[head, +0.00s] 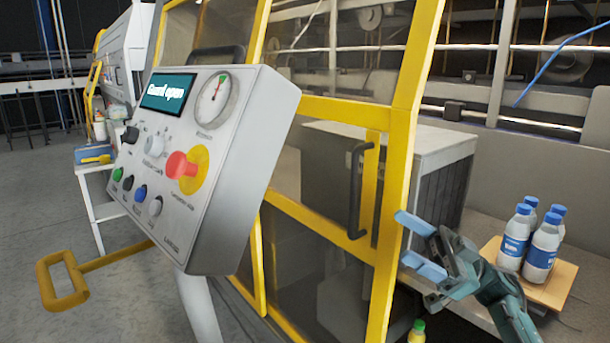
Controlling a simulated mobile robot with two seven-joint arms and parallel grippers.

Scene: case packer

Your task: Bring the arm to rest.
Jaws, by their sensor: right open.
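My right gripper (418,248) is at the lower right of the head view, with its arm coming in from the bottom right. Its two blue-tipped fingers are apart and nothing is between them. It appears just right of the yellow guard frame, near the dark door handle (360,190); I cannot tell whether it touches the frame. My left gripper is not in view.
A control panel (200,160) reading "Guard open" stands at left centre, with a yellow lever (62,280) below it. Several blue-capped bottles (541,250) stand on a wooden board (562,278) right of my gripper.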

